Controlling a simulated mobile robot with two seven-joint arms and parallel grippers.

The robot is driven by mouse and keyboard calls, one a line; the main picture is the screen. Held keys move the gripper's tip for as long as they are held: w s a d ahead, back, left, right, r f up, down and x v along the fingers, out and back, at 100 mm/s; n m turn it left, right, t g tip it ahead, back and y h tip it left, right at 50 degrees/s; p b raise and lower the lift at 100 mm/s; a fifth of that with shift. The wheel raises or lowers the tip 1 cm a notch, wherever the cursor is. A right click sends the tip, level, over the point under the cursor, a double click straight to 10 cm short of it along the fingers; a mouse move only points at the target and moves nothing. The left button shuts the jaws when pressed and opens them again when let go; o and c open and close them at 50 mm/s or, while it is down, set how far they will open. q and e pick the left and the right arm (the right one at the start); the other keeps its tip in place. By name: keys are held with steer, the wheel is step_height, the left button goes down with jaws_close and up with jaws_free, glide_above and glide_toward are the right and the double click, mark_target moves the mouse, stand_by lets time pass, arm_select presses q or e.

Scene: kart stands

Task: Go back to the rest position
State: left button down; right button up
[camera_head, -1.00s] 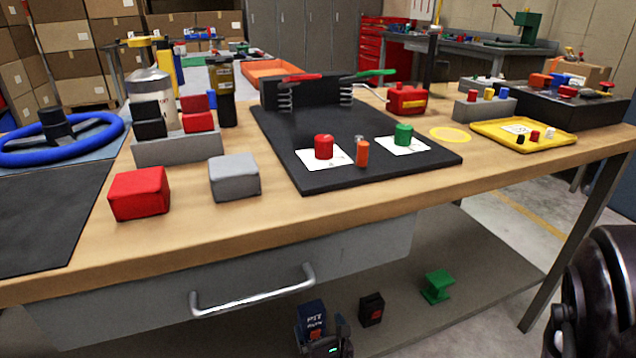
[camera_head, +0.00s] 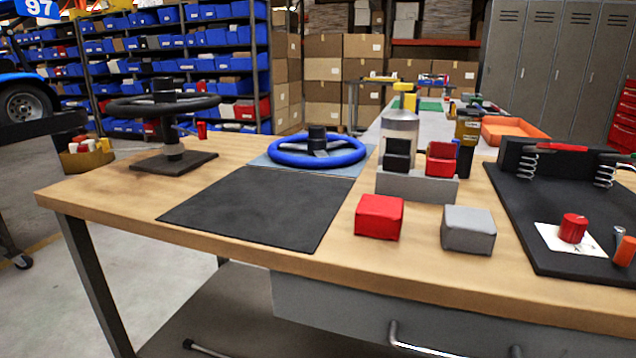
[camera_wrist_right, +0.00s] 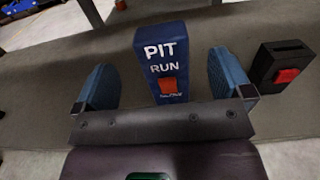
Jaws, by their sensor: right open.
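My right gripper (camera_wrist_right: 164,80) shows in the right wrist view with its two blue fingers spread apart. A dark blue box (camera_wrist_right: 161,55) lettered PIT, RUN and a partly hidden third word, with a red-orange block on its face, appears between the fingers. Gaps show on both sides of the box, so the fingers are not shut on it. Its lower end is hidden behind the gripper body. My left gripper is not in the head view.
The wooden workbench (camera_head: 110,194) carries a black steering wheel (camera_head: 163,105), a blue wheel (camera_head: 316,149), a red block (camera_head: 379,216) and a grey block (camera_head: 468,229). A dark mat (camera_head: 262,205) is bare. A black box (camera_wrist_right: 282,66) stands right of my right gripper.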

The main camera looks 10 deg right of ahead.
arm_select(q)
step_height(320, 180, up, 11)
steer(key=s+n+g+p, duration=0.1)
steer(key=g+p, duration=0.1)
steer(key=p, duration=2.1)
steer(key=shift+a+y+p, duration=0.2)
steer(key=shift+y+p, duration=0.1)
steer(key=shift+p, duration=0.05)
arm_select(e)
steer(key=s+a+r+m+g+y, duration=0.1)
steer(key=s+a+r+m+y, duration=0.2)
steer(key=s+r+m, duration=0.6)
steer(key=s+a+r+m+g+y, duration=0.1)
steer(key=s+a+r+m+y, duration=0.2)
steer(key=s+a+r+m, duration=0.4)
steer(key=s+a+r+m+g+y, duration=0.2)
steer(key=s+a+r+m, duration=0.3)
steer(key=s+r+m, duration=0.7)
steer(key=shift+s+r+y, duration=0.3)
steer(key=shift+s+y, duration=0.5)
steer(key=shift+s, duration=0.05)
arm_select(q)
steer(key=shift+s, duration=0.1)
